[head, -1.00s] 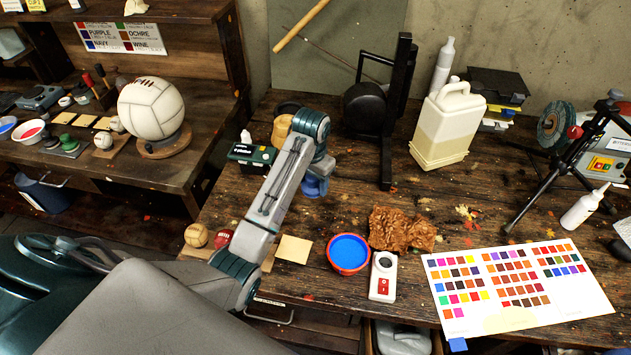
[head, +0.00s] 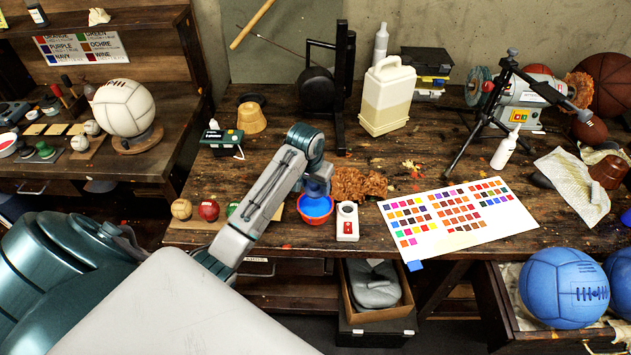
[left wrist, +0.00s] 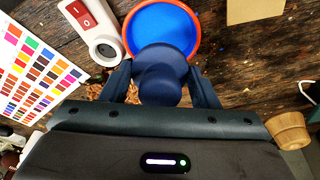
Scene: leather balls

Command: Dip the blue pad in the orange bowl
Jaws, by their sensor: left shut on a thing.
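The orange bowl (head: 317,220) stands on the wooden bench and holds bright blue liquid. My left gripper (head: 318,178) is shut on the blue pad (head: 316,188), at the far side of the bowl. In the left wrist view the round dark blue pad (left wrist: 162,62) sits between the two fingers of my left gripper (left wrist: 162,84). There it overlaps the near rim of the orange bowl (left wrist: 127,32) and part of the liquid. I cannot tell whether the pad touches the liquid. My right gripper is not in view.
A white device with a red switch (head: 347,222) stands close to the right of the bowl. A colour chart (head: 440,218) lies further right.

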